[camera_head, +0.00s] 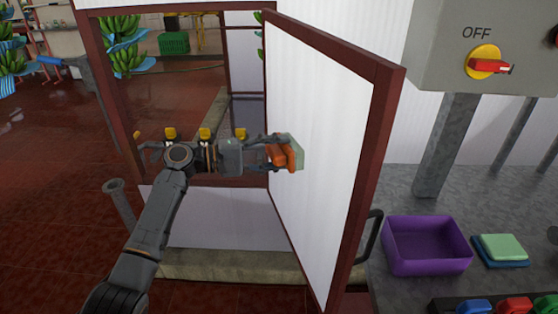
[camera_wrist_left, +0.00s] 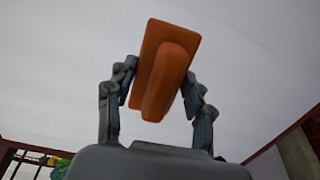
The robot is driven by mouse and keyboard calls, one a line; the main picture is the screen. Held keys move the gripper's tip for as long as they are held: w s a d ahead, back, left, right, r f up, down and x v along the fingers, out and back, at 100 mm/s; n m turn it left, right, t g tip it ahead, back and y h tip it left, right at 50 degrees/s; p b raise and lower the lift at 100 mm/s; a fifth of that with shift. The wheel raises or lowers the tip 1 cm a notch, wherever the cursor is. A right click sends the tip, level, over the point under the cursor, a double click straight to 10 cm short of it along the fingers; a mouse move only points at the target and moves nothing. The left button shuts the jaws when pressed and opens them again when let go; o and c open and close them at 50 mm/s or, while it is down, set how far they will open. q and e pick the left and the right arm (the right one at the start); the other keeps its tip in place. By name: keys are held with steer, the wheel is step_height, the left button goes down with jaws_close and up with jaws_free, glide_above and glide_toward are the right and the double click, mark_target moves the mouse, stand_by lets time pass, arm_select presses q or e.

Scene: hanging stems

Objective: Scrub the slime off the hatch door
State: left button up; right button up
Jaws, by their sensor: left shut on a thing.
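The hatch door (camera_head: 325,120) is a white panel in a dark red frame, standing open in the middle of the head view. I see no clear slime on its visible face. My left gripper (camera_head: 272,152) is shut on an orange-handled scrubber (camera_head: 289,155) with a pale green pad. The pad side faces the door panel and appears to be at or against it; exact contact is hidden. In the left wrist view, the fingers grip both sides of the orange handle (camera_wrist_left: 165,75), with white panel behind. My right gripper is not in view.
A purple bin (camera_head: 427,247) and a green-and-blue pad stack (camera_head: 500,249) sit on the grey counter at right. A black rack (camera_head: 490,303) with coloured items is at the front. A grey switch box (camera_head: 485,45) marked OFF stands above. Banana bunches (camera_head: 124,45) hang behind.

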arm_select(q)
steer(key=shift+s+p+v, duration=0.1)
steer(key=shift+p+v, duration=0.2)
steer(key=shift+v, duration=1.2)
steer(key=shift+s+p+v, duration=0.15)
steer(key=shift+p+v, duration=0.1)
steer(key=shift+v, duration=1.25)
steer(key=shift+f, duration=0.1)
steer(key=shift+v, duration=1.4)
steer(key=shift+s, duration=0.1)
